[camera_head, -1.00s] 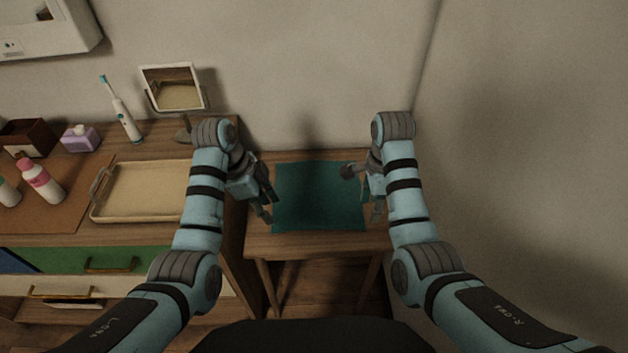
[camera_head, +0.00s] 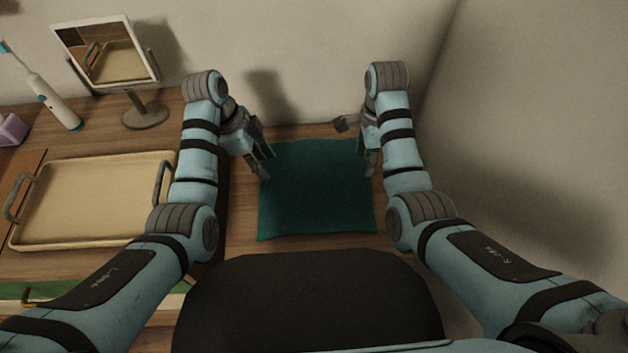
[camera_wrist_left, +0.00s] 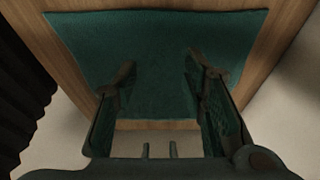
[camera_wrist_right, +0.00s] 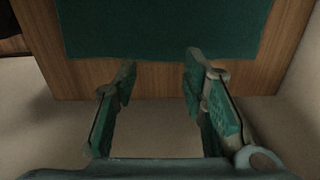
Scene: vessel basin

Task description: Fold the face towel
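The face towel (camera_head: 315,195) is a teal cloth lying flat and spread out on the small wooden table. My left gripper (camera_head: 264,165) is at the towel's far left corner, open with nothing between its fingers. In the left wrist view its fingers (camera_wrist_left: 160,75) are apart in front of the towel (camera_wrist_left: 150,45). My right gripper (camera_head: 367,165) is at the towel's far right edge, also open and empty. In the right wrist view its fingers (camera_wrist_right: 160,75) are apart near the towel's edge (camera_wrist_right: 160,35). I cannot tell whether either gripper touches the cloth.
A beige tray (camera_head: 95,240) with handles lies on the cabinet at left. A mirror (camera_head: 146,118), an electric toothbrush (camera_head: 52,98) and a purple box (camera_head: 10,130) stand behind it. Walls close off the back and right. Bare wood (camera_head: 243,215) shows beside the towel.

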